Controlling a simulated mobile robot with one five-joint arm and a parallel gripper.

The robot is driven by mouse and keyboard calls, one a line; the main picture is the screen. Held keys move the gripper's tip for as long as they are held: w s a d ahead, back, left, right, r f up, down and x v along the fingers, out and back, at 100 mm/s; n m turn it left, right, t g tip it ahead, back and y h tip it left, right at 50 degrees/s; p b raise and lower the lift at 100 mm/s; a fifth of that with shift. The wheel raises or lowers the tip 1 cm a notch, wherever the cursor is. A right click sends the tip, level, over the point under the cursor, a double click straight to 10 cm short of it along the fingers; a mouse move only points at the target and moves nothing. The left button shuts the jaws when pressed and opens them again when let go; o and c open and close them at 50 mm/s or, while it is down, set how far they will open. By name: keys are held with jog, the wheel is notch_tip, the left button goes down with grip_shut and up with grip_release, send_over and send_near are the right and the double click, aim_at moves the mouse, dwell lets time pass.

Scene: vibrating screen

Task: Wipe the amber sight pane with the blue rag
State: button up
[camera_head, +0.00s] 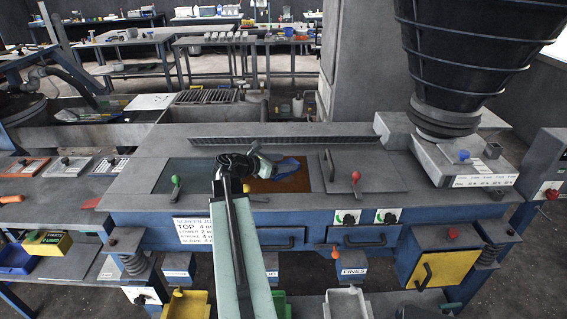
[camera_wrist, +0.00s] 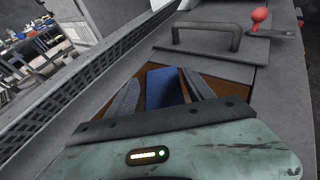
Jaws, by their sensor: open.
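The amber sight pane (camera_head: 296,182) is a brown-orange panel set in the grey top of the screen machine. It also shows in the wrist view (camera_wrist: 107,106) around my fingers. The blue rag (camera_head: 288,166) appears to lie on the pane; in the wrist view it is a flat blue strip (camera_wrist: 164,88). My gripper (camera_head: 268,166) is over the pane beside the rag. In the wrist view my gripper (camera_wrist: 162,84) is open, with one finger on each side of the rag. Whether the fingers touch the rag or pane cannot be told.
A grey lid with a handle (camera_wrist: 207,36) lies just beyond the pane. A red-knobbed lever (camera_head: 356,178) and a green-knobbed lever (camera_head: 176,182) stand up from the machine top. A slotted grey ledge (camera_head: 280,142) runs behind. A dark hopper (camera_head: 452,60) hangs at right.

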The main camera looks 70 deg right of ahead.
jog(key=c, duration=1)
jog(key=shift+c, duration=0.2)
